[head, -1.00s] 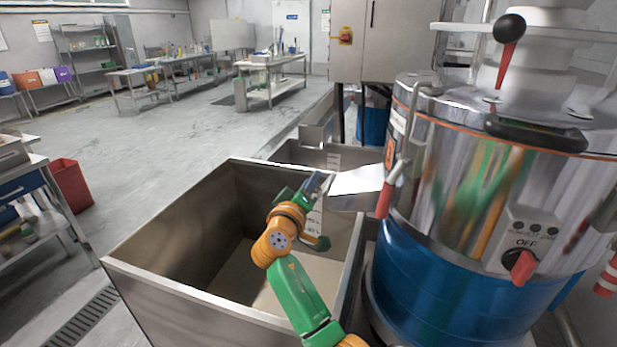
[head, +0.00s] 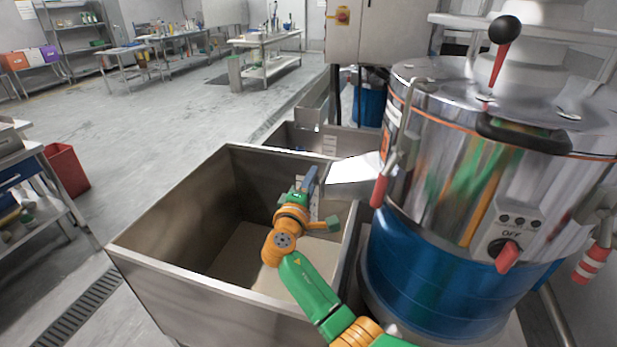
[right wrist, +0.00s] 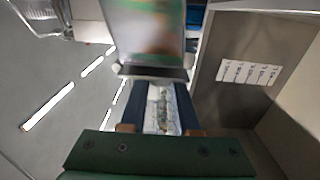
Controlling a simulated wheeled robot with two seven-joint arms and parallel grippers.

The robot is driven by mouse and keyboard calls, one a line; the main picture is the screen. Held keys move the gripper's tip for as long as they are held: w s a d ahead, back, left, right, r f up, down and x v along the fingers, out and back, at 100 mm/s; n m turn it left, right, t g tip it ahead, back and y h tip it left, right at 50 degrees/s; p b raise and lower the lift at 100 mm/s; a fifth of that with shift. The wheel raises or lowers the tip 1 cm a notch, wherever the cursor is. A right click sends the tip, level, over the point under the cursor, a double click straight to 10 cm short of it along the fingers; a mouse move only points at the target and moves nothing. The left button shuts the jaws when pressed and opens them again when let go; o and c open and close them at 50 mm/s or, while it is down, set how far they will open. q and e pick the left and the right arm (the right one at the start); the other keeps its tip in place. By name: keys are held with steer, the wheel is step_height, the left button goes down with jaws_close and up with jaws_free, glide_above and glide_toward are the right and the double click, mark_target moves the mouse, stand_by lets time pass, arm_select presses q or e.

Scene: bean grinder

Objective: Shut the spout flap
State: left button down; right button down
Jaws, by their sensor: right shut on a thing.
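The bean grinder (head: 455,175) stands on the right, with a shiny metal drum above a blue base. Its metal spout (head: 355,176) points left over the steel bin, and shows from close up in the right wrist view (right wrist: 143,35). My right gripper (head: 311,178) is at the spout's open end, over the bin. In the right wrist view (right wrist: 160,105) its two dark fingers stand either side of a shiny metal strip, which looks like the spout flap (right wrist: 161,108). The gripper is shut on it. The flap is hardly visible in the head view. My left gripper is out of view.
The open steel bin (head: 190,283) surrounds the space below my right gripper, its walls close to my arm. A red-handled lever (head: 380,190) stands beside the spout. The red knob (head: 508,255) is on the grinder's front. Open floor lies left of the bin.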

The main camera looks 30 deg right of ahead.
mark_target(316, 184)
steer(key=shift+s+d, duration=0.1)
steer(key=shift+d, duration=0.05)
stand_by(0.3)
steer(key=c, duration=0.9)
jaws_free()
steer(key=shift+c, duration=0.2)
steer(key=o, duration=0.3)
steer(key=shift+s+d, duration=0.2)
steer(key=shift+d, duration=0.05)
steer(key=shift+s+d, duration=0.15)
steer(key=shift+d, duration=0.05)
steer(key=shift+a+f, duration=0.1)
steer(key=shift+a, duration=0.35)
steer(key=b+v, duration=0.1)
steer(key=v, duration=0.5)
steer(key=shift+s, duration=0.35)
